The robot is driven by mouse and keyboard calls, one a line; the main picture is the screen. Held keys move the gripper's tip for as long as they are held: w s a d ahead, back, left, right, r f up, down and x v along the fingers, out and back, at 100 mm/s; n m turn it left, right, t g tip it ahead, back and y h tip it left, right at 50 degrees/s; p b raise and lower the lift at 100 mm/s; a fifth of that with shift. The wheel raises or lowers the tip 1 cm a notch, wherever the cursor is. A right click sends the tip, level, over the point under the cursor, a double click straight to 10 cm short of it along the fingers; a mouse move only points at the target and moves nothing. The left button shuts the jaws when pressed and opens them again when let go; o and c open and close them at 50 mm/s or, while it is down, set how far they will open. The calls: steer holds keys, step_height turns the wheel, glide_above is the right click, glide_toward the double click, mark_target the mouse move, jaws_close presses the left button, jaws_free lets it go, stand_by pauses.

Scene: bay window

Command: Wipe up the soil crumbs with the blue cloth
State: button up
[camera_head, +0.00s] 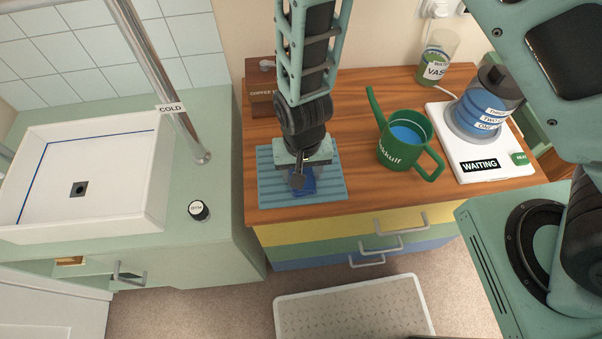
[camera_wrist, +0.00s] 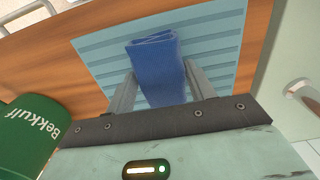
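The blue cloth (camera_wrist: 158,62) is a folded dark-blue bundle over the light-blue ribbed mat (camera_wrist: 222,22). In the head view the cloth (camera_head: 303,188) shows just under my gripper (camera_head: 298,180), which points down at the mat (camera_head: 265,185) on the wooden counter. In the wrist view my gripper (camera_wrist: 160,88) has one finger on each side of the cloth. The cloth nearly fills the space between them. Whether the fingers press on it, and whether it touches the mat, I cannot tell. I can make out no soil crumbs in either view.
A green watering can (camera_head: 402,140) stands right of the mat on the wooden counter (camera_head: 350,95). Beyond it are a white WAITING board (camera_head: 500,172) with a blue-filled jar (camera_head: 484,108), and a glass (camera_head: 438,58).

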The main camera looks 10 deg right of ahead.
steer(key=shift+c, duration=0.5)
steer(key=shift+r+p, duration=2.7)
steer(key=shift+r, duration=0.3)
